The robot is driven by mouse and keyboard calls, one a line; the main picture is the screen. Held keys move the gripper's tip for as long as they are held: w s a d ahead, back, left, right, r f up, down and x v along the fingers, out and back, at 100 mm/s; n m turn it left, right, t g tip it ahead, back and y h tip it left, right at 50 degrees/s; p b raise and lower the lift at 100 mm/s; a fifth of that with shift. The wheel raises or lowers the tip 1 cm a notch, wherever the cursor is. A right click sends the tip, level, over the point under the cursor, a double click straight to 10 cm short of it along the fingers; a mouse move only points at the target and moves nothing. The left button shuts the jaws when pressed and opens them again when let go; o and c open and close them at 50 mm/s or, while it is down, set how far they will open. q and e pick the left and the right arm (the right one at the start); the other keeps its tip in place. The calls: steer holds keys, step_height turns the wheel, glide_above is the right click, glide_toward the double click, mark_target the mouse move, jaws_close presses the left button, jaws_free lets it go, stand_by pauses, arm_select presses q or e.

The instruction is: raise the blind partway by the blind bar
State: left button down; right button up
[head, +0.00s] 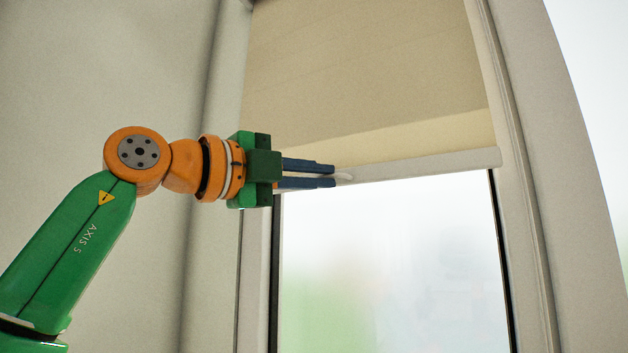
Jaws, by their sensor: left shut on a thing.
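The blind (370,65) is a beige fabric sheet covering the upper part of the window. The blind bar (430,164) is a pale rail along its lower edge, tilted slightly up to the right in the head view. My left gripper (334,175) comes in from the left, with its two dark blue fingers shut on the bar near its left end. The fingers hide part of the bar there. My right gripper is not in view.
Below the bar the window glass (390,260) is bare and bright. A pale window frame (525,200) runs up the right side. A plain wall (80,80) fills the left, behind my left arm.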

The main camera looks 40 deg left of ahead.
arm_select(q)
steer(key=c, duration=1)
jaws_free()
steer(key=shift+o, duration=0.2)
steer(key=shift+d, duration=0.1)
